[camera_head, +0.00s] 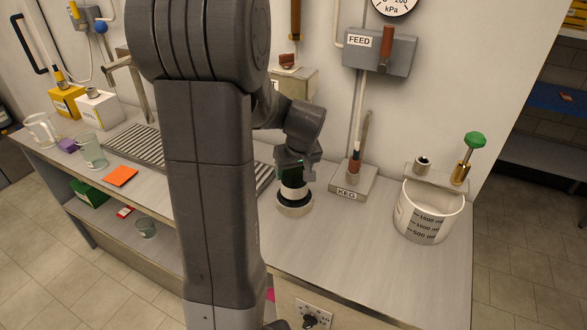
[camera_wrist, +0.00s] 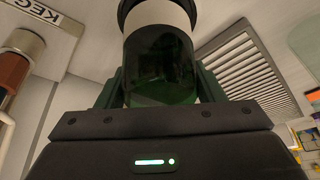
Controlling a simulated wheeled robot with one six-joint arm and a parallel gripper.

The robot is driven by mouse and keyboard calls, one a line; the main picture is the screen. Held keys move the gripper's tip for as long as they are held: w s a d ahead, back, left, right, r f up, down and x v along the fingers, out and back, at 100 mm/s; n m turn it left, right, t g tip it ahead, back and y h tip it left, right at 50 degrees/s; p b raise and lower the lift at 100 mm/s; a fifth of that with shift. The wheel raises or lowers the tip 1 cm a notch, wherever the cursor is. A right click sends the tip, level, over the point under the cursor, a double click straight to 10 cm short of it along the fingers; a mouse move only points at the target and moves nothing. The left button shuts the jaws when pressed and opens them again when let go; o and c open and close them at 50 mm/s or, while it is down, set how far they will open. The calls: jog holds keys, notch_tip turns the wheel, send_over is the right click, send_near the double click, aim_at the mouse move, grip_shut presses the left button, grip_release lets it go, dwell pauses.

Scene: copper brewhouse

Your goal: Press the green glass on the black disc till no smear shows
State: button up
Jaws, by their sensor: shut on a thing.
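My gripper (camera_head: 293,170) is shut on the dark green glass (camera_head: 292,181), which hangs below the fingers over the round rinser on the counter. In the wrist view the green glass (camera_wrist: 160,65) stands between the fingers, with a pale band (camera_wrist: 155,18) and a black edge at its far end. The black disc (camera_head: 309,198) shows as a dark ring around the glass's lower end, inside a pale round base (camera_head: 296,209). The glass looks upright on or just above the disc; I cannot tell if they touch. Any smear is hidden from view.
A KEG box (camera_head: 352,184) with a lever stands just right of the disc. A white measuring bucket (camera_head: 430,212) is further right, near a green-knobbed tap (camera_head: 474,140). The front right counter is clear.

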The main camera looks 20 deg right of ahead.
jog(key=shift+f+b, duration=0.75)
jog(key=shift+f, duration=0.25)
dwell(0.5)
jog(key=o, duration=1.2)
jog(key=shift+r, duration=0.1)
jog(key=v, duration=1.3)
jog(key=shift+s+r, duration=0.2)
jog(key=shift+r, duration=0.1)
jog(key=x, duration=1.4)
jog(key=shift+r, duration=0.2)
